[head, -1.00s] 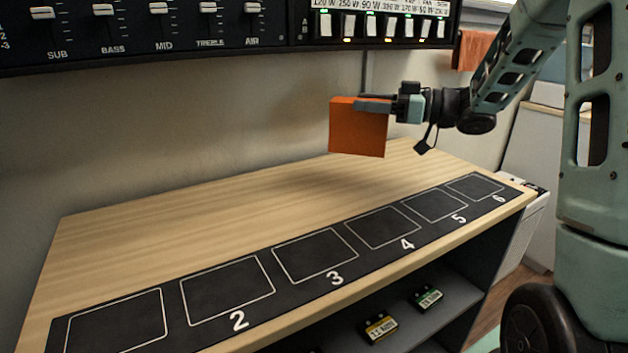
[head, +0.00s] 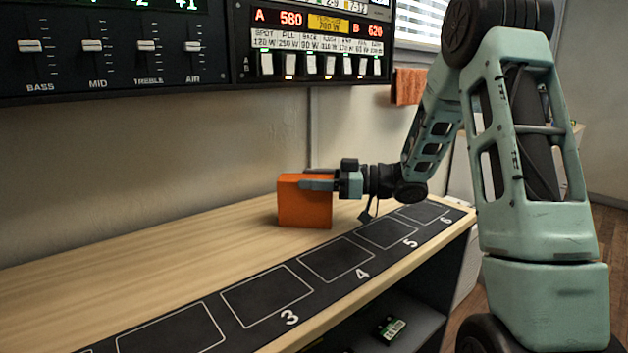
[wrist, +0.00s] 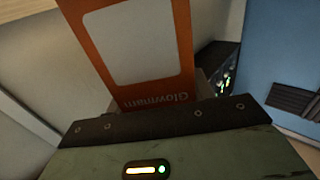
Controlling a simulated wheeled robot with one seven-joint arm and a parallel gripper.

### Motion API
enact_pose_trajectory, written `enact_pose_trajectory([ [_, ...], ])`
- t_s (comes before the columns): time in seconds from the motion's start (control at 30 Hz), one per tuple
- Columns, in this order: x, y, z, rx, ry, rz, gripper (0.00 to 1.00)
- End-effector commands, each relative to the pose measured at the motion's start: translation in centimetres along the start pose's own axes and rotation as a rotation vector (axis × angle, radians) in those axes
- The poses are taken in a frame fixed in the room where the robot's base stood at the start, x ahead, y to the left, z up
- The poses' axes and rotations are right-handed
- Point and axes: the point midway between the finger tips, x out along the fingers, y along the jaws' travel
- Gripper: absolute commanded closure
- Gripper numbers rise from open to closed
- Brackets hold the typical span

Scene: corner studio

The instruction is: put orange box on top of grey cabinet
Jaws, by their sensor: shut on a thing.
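The orange box (head: 304,205) is held over the wooden bench top. My gripper (head: 318,185) is shut on its upper part from the right. I cannot tell whether its underside touches the wood. In the wrist view the orange box (wrist: 182,60) shows a pale label and upside-down lettering, just beyond my gripper (wrist: 165,112). A pale grey cabinet-like unit (head: 461,172) stands behind my arm at the right and is mostly hidden. I cannot tell for sure that it is the grey cabinet.
The wooden bench (head: 190,238) carries a black strip (head: 240,335) with numbered outlined squares, empty where seen. A black panel with sliders (head: 120,50) hangs above.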

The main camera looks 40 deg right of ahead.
Motion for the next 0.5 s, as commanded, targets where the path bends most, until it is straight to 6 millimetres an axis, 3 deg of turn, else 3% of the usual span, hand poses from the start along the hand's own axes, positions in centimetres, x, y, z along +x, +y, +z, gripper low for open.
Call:
enact_pose_trajectory([
  [0.03, 0.0, 0.0, 0.06, 0.0, 0.0, 0.0, 0.42],
  [0.1, 0.0, 0.0, 0.04, 0.0, 0.0, 0.0, 0.26],
  [0.5, -0.8, 0.08, -0.12, 0.0, 0.0, 0.003, 0.26],
])
